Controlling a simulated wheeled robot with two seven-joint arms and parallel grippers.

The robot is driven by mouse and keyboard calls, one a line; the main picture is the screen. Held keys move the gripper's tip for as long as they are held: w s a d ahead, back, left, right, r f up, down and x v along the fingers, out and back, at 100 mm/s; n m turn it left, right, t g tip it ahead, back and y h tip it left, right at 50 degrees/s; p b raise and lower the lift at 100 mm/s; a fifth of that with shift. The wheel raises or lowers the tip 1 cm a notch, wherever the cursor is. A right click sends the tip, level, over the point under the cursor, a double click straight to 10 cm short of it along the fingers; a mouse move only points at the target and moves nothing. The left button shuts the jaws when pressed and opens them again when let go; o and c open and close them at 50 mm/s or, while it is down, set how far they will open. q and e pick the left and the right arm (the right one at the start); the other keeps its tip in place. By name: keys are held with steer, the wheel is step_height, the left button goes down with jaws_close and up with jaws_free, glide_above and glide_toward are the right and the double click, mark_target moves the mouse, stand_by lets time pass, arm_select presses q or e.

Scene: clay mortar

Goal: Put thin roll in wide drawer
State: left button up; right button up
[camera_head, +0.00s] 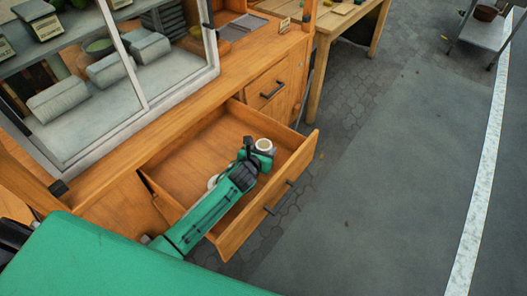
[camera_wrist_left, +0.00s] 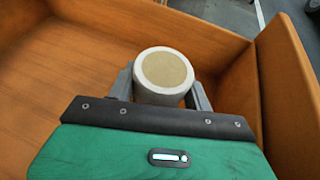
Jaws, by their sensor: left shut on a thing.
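The wide drawer (camera_head: 250,212) is pulled open from the wooden cabinet. My left gripper (camera_head: 256,149) reaches over the drawer with its fingers at its right part. It is shut on the thin roll (camera_head: 264,146), a white roll with a tan round end. In the left wrist view the roll (camera_wrist_left: 163,75) sits between the two fingers (camera_wrist_left: 160,88), its tan end facing the camera. Inside the drawer, part of another white round thing (camera_head: 213,181) shows beside my arm, mostly hidden by it. Whether the held roll touches the drawer floor I cannot tell. My right gripper is not in view.
A closed smaller drawer (camera_head: 268,88) sits beyond the open one. A glass-fronted case (camera_head: 130,60) with grey rolls stands on the counter. A wooden table (camera_head: 345,25) stands at the back. The drawer's back left floor (camera_head: 195,160) is bare.

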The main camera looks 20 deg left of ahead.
arm_select(q)
steer(key=shift+f, duration=0.4)
steer(key=o, duration=0.9)
steer(key=shift+o, duration=0.2)
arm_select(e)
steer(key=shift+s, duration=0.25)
arm_select(q)
steer(key=shift+r, duration=0.2)
steer(key=v, duration=0.6)
steer(key=shift+f, duration=0.1)
steer(key=shift+v, duration=0.75)
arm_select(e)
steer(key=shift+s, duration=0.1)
